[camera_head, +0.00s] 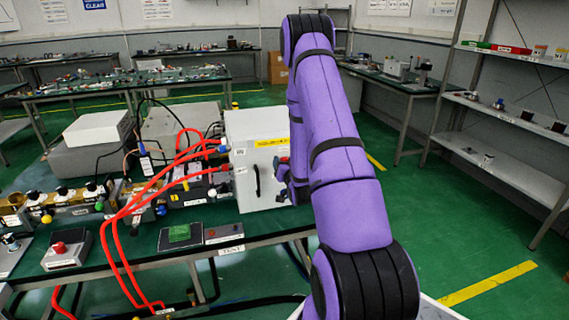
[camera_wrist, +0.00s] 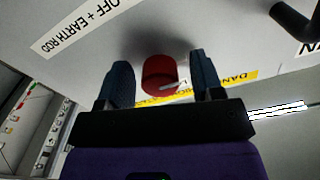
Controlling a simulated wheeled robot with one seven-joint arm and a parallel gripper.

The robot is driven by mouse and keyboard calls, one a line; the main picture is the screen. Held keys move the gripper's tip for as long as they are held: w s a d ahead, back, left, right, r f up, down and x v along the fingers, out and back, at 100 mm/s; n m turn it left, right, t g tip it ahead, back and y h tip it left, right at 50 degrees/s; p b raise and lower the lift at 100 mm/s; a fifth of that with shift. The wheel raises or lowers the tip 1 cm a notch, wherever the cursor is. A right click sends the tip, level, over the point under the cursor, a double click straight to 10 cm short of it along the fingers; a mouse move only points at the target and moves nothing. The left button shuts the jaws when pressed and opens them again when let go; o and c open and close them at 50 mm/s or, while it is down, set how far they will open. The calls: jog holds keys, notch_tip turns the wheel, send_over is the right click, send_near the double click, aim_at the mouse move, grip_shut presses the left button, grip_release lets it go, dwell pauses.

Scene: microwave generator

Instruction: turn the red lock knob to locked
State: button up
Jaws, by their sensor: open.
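The red lock knob (camera_wrist: 159,73) sits on the pale front panel of the generator cabinet, with a light pointer mark on its face. It shows in the wrist view between the two fingers of my gripper (camera_wrist: 163,80). The fingers are open, one on each side of the knob, with a visible gap on both sides. In the head view the white cabinet (camera_head: 250,150) stands at the bench end. The knob's exact setting is hard to tell.
A black handle (camera_head: 257,182) is on the cabinet; a dark handle also shows in the wrist view (camera_wrist: 295,22). Labels reading "OFF + EARTH ROD" (camera_wrist: 75,30) and a yellow danger strip are near the knob. Red hoses (camera_head: 125,215) loop over the bench. Green floor is clear to the right.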

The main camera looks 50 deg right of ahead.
jog(key=c, duration=0.9)
jog(key=shift+m, duration=0.4)
jog(key=m, duration=0.3)
jog(key=shift+m, duration=0.4)
jog(key=m, duration=0.4)
jog(key=shift+m, duration=0.3)
jog(key=m, duration=0.8)
jog(key=shift+a+m, duration=0.1)
jog(key=shift+m, duration=0.2)
